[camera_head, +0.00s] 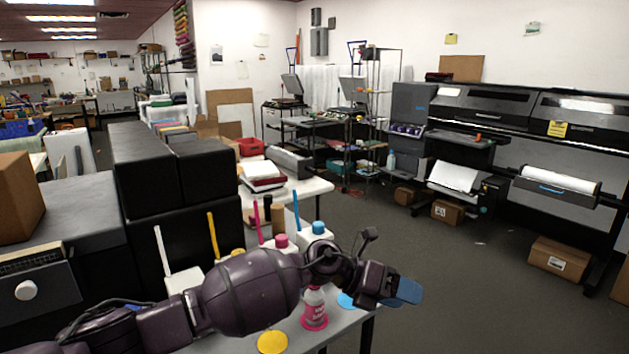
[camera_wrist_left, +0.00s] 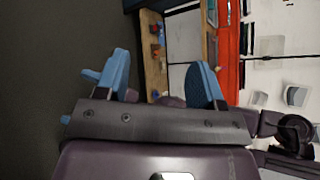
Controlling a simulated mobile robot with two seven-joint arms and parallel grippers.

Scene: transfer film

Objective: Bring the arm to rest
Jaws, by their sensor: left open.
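My left arm (camera_head: 250,290) reaches in from the lower left of the head view and stretches to the right across the near table. My left gripper (camera_head: 405,291), with blue fingers, is at its end, out past the table's right side with the floor behind it. In the left wrist view the two blue fingers of my left gripper (camera_wrist_left: 161,78) stand well apart with nothing between them. My right gripper is not in view.
The arm partly hides the near table (camera_head: 330,335). On it are a pink-labelled bottle (camera_head: 314,308), a yellow disc (camera_head: 272,342), a blue disc (camera_head: 346,300) and white bottles with coloured caps (camera_head: 318,235). The grey floor (camera_head: 450,260) to the right is open.

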